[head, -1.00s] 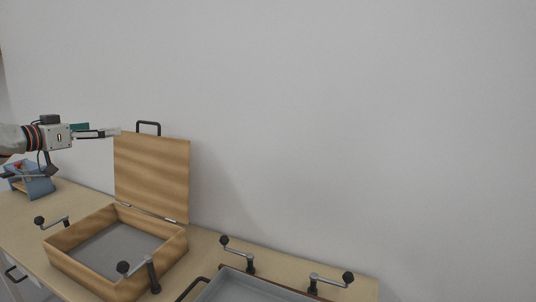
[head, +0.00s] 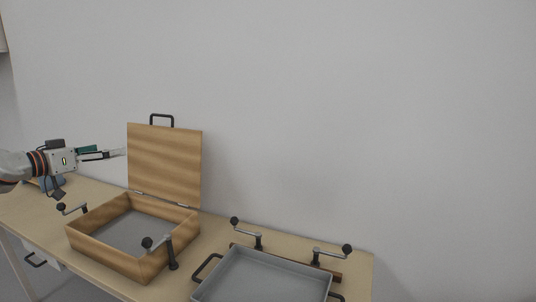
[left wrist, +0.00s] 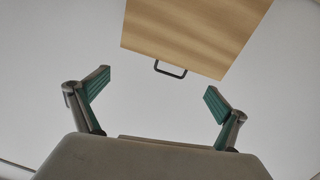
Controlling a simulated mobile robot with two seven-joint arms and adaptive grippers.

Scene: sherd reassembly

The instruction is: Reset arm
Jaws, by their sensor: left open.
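My left gripper (head: 112,153) comes in from the left in the head view, raised above the table beside the open lid of the wooden box. In the left wrist view the left gripper (left wrist: 157,88) has its two green-padded fingers wide apart with nothing between them. The box lid (head: 164,165) stands upright with a black handle on its top edge. It also shows in the left wrist view (left wrist: 195,30), past the fingertips. My right gripper is in neither view.
The wooden box (head: 150,262) stands open on the table (head: 35,208), with crank clamps beside it. A grey tray (head: 262,277) with black handles lies to the right, with two more cranks behind it. A blue object (head: 52,184) is partly hidden behind my left arm. The wall is bare.

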